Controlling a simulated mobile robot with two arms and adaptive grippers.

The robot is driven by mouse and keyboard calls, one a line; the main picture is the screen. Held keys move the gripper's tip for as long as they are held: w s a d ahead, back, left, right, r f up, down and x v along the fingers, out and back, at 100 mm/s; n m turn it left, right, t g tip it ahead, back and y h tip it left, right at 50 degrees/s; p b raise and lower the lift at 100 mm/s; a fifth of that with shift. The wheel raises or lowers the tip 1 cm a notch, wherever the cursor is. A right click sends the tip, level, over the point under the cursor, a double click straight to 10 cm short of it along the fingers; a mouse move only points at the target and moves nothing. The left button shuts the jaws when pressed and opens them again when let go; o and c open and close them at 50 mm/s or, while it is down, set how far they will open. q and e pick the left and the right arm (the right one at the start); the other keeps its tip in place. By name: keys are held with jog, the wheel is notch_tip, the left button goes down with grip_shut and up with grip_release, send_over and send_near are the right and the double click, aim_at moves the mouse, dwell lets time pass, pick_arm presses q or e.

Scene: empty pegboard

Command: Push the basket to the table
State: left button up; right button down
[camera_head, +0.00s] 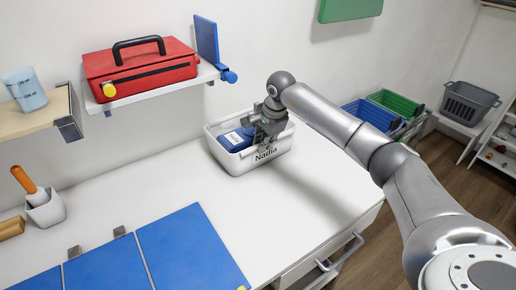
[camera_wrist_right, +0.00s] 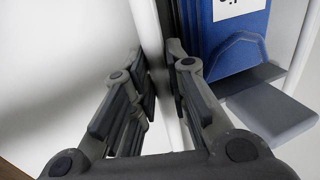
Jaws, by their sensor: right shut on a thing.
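The white basket (camera_head: 284,144), labelled "Nadia", stands on the white table (camera_head: 324,197) close to the wall. A blue item (camera_head: 235,140) with a white label lies inside it. My right gripper (camera_head: 263,134) reaches down to the basket's near rim from the right. In the right wrist view its fingers (camera_wrist_right: 163,62) are on either side of the basket's thin white wall (camera_wrist_right: 153,22) and shut on it. The blue item (camera_wrist_right: 228,44) is just right of the fingers there. The fingertips are partly hidden in the head view. My left gripper is out of view.
A shelf (camera_head: 160,88) with a red toolbox (camera_head: 140,68) is above the table. Blue panels (camera_head: 192,250) lie at the table's front. A white drawer (camera_head: 312,268) is open at the front right. Bare tabletop surrounds the basket's left and front.

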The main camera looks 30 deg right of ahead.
jog(key=shift+w+a+b, duration=0.2)
jog(key=shift+w+b, duration=0.5)
jog(key=shift+w, duration=1.75)
jog(key=c, duration=1.3)
grip_release()
jog(key=shift+f, duration=0.1)
notch_tip(320, 180, up, 7)
jog(key=p, duration=0.4)
jog(key=shift+p, duration=0.4)
